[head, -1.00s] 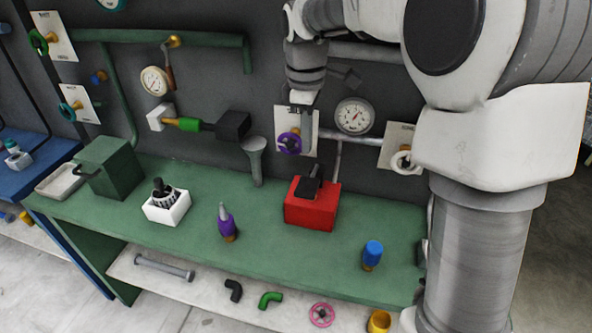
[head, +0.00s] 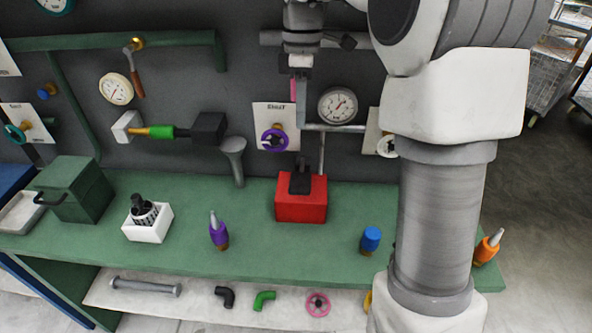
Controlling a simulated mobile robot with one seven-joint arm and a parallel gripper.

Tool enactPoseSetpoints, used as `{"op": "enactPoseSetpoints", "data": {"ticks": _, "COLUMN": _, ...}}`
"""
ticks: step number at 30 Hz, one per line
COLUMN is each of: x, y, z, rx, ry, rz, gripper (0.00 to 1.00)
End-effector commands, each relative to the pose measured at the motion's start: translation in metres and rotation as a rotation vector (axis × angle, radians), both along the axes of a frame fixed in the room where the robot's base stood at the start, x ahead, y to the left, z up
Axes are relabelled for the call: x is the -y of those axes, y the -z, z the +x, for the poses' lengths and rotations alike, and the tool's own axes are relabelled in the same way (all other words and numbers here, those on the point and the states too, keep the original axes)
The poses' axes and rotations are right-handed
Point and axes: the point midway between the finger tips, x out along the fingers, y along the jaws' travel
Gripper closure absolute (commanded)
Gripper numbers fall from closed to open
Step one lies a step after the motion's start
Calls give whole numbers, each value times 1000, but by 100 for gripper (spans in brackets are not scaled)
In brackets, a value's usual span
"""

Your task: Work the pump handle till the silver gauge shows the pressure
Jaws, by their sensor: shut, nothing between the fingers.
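The silver-rimmed gauge (head: 338,105) hangs on the dark wall at the upper middle, with a white face; its reading is too small to tell. Below it, a red box (head: 300,207) stands on the green bench with a black part (head: 300,181) on top, which looks like the pump handle. A pipe runs up behind the box to the gauge's line. My gripper (head: 301,118) points down, just left of the gauge and above the red box. It is shut and empty, and appears clear of the black handle.
Behind my gripper are a pink strip (head: 293,90) and a purple valve wheel (head: 275,138) on a white card. The green bench (head: 270,250) carries a purple bottle (head: 218,232) and blue-capped bottle (head: 370,240).

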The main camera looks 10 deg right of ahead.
Motion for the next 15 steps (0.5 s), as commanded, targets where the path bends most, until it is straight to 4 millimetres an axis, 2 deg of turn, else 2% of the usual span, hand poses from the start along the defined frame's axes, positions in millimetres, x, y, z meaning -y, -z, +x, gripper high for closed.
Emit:
{"op": "enactPoseSetpoints", "data": {"ticks": 8, "x": 0, "y": 2, "z": 0, "rx": -1, "ry": 0, "rz": -1, "gripper": 100}}
{"op": "enactPoseSetpoints", "data": {"ticks": 11, "x": 0, "y": 10, "z": -2, "rx": -2, "ry": 0, "rz": 0, "gripper": 100}}
{"op": "enactPoseSetpoints", "data": {"ticks": 15, "x": -1, "y": 33, "z": -5, "rx": -5, "ry": 0, "rz": 0, "gripper": 100}}
